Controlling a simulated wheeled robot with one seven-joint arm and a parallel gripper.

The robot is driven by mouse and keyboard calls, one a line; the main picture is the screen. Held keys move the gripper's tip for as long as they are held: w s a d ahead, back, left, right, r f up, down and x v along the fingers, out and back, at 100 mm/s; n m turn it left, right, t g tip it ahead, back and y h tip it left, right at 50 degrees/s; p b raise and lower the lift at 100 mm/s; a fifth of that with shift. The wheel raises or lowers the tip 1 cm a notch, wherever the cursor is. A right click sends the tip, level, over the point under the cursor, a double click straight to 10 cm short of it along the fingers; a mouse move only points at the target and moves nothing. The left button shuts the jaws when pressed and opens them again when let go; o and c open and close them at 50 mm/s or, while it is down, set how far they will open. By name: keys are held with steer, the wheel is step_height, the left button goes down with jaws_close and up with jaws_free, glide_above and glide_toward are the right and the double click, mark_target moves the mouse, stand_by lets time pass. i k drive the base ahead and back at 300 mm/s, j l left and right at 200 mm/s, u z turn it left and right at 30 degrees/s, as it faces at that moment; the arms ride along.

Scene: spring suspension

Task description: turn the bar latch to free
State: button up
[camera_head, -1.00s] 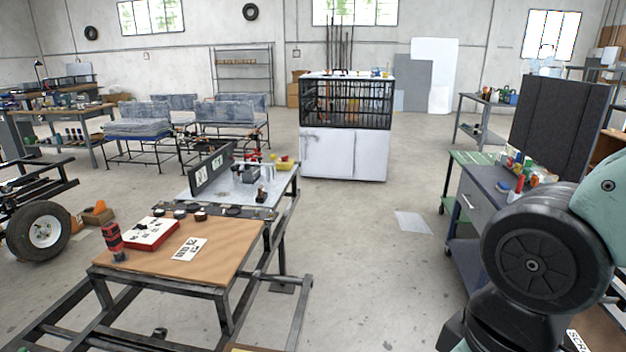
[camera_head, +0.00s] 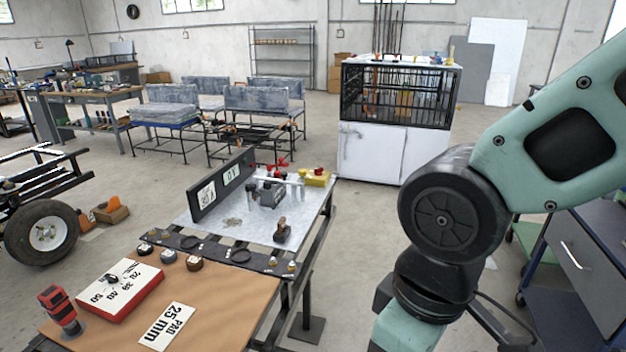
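The bar latch cannot be made out for sure. A metal-topped table (camera_head: 208,212) carries a black upright plate (camera_head: 222,183) with white labels. Beside the plate are a dark block (camera_head: 270,194), small red parts (camera_head: 277,163) and a yellow block with a red top (camera_head: 317,178). A pale bar-like piece (camera_head: 290,182) lies near the dark block; it is too small to tell if it is the latch or how it is turned. My arm (camera_head: 455,220) fills the right side. My gripper is out of view.
A wheel (camera_head: 43,233) stands at left. A white cabinet (camera_head: 385,150) stands behind, with open floor around it.

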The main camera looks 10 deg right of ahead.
mark_target(303, 172)
steer(key=i+l, duration=0.1)
steer(key=l, duration=0.15)
steer(key=i+l+u, duration=0.1)
steer(key=i+l, duration=0.45)
steer(key=l, duration=0.3)
steer(key=i+l, duration=0.5)
steer(key=l, duration=0.25)
steer(key=i+j, duration=0.1)
steer(key=i, duration=1.2)
